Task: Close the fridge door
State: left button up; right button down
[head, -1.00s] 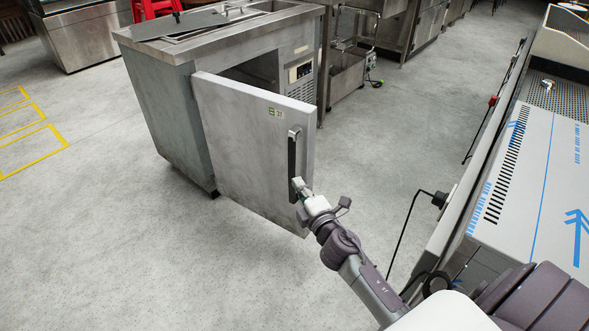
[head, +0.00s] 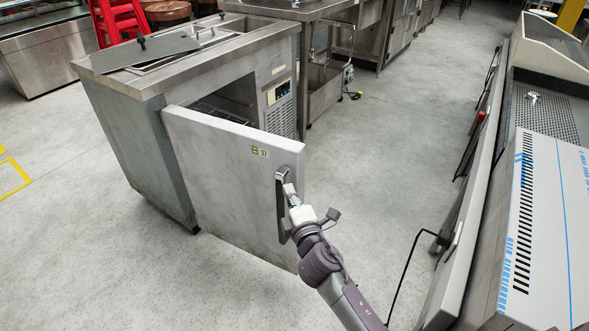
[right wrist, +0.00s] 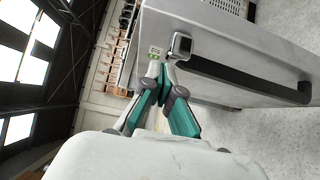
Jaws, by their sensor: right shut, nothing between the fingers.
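The fridge is a steel counter unit (head: 133,140) at the upper left of the head view. Its grey door (head: 220,185) stands open, swung out toward me, with the dark interior (head: 235,100) showing behind its top edge. A dark upright handle (head: 281,225) is on the door's outer face near its free edge. My right gripper (head: 289,188) is shut and empty at the upper part of the handle. In the right wrist view, its fingertips (right wrist: 163,66) are beside the handle's end, close to the door (right wrist: 222,35); contact is unclear. My left gripper is out of view.
A steel table (head: 300,8) with a sink unit stands behind the fridge. A long steel appliance (head: 545,210) with blue markings lines the right side, with a black cable (head: 405,270) beside it. The grey floor between is clear.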

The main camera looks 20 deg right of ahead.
aim_at(288, 162)
jog(key=w, duration=0.2)
jog(key=w+d, duration=0.1)
jog(key=w, duration=0.2)
jog(key=w+d, duration=0.1)
jog(key=w, duration=0.1)
jog(key=shift+w, duration=0.15)
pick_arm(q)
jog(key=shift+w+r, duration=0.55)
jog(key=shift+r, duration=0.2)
pick_arm(e)
jog(key=shift+w+d+f, duration=0.1)
jog(key=shift+w+d, duration=0.35)
